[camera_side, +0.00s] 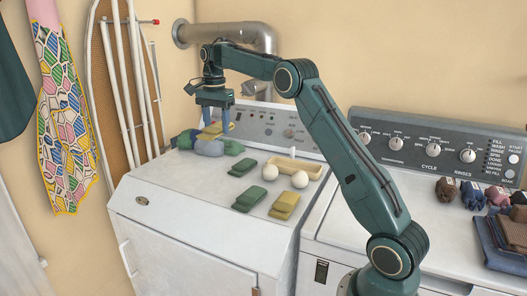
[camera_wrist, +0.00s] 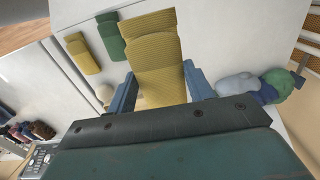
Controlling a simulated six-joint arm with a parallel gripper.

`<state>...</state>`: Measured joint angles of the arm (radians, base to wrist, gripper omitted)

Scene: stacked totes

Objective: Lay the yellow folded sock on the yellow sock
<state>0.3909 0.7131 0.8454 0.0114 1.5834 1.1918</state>
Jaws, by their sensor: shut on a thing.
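My gripper (camera_side: 215,119) is over the back left of the white washer top, shut on a yellow folded sock (camera_side: 213,131). In the wrist view the held ribbed sock (camera_wrist: 152,45) sits between the two blue fingers and sticks out past them. The other yellow sock (camera_side: 284,206) lies folded on the washer top near its front right, well away from my gripper. It also shows in the wrist view (camera_wrist: 83,54), left of the held sock. Nothing lies on top of it.
Two green folded socks (camera_side: 243,167) (camera_side: 249,198) lie left of the yellow sock. White balls (camera_side: 300,179) and a shallow yellow tray (camera_side: 293,165) are behind it. Blue, grey and green bundles (camera_side: 209,147) lie under or beside my gripper. The control panel (camera_side: 270,122) rises behind.

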